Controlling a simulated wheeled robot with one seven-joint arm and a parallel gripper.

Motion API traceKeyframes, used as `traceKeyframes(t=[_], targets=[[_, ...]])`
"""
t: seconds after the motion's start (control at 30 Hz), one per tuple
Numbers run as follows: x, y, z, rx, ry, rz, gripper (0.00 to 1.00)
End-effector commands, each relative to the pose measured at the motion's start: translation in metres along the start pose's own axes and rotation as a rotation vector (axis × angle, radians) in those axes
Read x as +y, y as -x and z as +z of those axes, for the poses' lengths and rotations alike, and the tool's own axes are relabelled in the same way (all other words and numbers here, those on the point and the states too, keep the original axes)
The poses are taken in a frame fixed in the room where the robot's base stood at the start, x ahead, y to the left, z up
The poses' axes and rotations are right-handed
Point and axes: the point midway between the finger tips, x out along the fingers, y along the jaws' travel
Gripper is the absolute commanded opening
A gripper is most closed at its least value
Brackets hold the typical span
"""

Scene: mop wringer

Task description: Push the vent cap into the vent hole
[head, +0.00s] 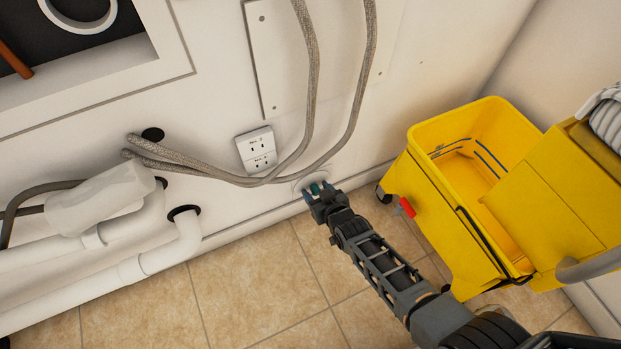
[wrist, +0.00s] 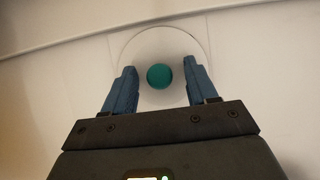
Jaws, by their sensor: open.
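The teal round vent cap (wrist: 160,76) shows in the wrist view, in front of a pale circular plate (wrist: 160,36) on the wall. It also shows as a small teal spot in the head view (head: 314,188), low on the wall. My gripper (head: 319,190) is at the wall by the cap. Its two blue fingers are open, one on each side of the cap, with visible gaps in the wrist view. The vent hole itself is not visible. I cannot tell how deep the cap sits.
A yellow mop bucket (head: 425,215) stands close right of my arm. Grey hoses (head: 312,85) hang down the wall and cross just above my gripper. A wall outlet (head: 257,150) is up and left. White pipes (head: 130,225) run along the left. The tiled floor is clear centrally.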

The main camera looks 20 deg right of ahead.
Motion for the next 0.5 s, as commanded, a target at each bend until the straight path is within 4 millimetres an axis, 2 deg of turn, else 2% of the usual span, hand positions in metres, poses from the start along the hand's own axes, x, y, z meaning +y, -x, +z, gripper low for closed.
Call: traceKeyframes(t=[0.17,0.5], targets=[[0.000,0.013,-0.001,-0.002,0.000,0.000,0.57],[-0.001,0.066,-0.003,-0.001,0.001,-0.001,0.57]])
